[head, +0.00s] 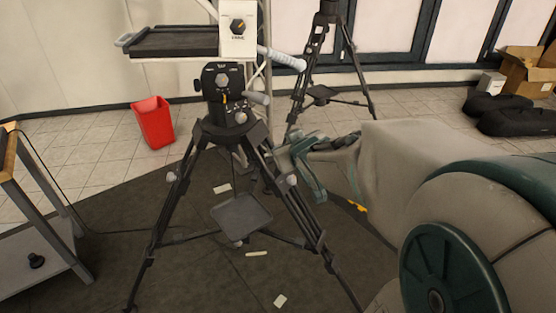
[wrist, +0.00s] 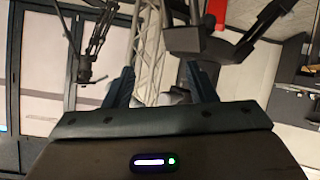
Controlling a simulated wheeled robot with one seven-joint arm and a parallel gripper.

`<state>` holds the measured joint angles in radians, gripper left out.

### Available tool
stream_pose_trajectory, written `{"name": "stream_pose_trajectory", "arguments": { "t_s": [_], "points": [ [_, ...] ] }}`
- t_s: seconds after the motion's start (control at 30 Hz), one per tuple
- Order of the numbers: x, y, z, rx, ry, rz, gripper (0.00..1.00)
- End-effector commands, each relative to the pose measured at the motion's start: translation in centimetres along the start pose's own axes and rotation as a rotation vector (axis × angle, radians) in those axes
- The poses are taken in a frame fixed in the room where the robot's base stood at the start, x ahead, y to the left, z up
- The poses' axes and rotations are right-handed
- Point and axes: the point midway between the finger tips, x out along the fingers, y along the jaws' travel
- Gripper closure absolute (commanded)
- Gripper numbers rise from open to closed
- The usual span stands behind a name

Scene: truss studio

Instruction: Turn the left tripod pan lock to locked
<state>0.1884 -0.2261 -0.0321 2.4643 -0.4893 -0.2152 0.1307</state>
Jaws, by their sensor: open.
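The left tripod (head: 262,150) stands upright on a dark mat, in the middle of the head view. Its black head (head: 228,100) carries a grey round knob (head: 222,79) on its face and a small orange mark below. I cannot tell which control is the pan lock or read its setting. My gripper (head: 296,165) is open beside the tripod's right legs, lower than the head; any contact is unclear. In the wrist view my gripper (wrist: 160,78) shows two spread fingers, with a grey rounded shape (wrist: 172,97) between them, partly hidden.
A white panel (head: 238,28) with a dark knob stands above the tripod head, beside a black tray (head: 175,41). Another tripod (head: 325,60) stands behind. A red bin (head: 153,122) is behind left, a cart (head: 35,205) at left. Black bags (head: 512,110) lie far right.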

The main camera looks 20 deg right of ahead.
Motion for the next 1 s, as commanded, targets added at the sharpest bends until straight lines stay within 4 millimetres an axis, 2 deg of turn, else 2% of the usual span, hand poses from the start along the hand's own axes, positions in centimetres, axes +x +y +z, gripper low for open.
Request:
{"name": "stream_pose_trajectory", "arguments": {
  "t_s": [0.47,1.0],
  "points": [
    [-5.4,-1.1,1.6,0.089,-0.298,0.005,0.49],
    [-12.7,-4.3,3.7,0.169,-0.615,-0.076,0.49]
  ]
}}
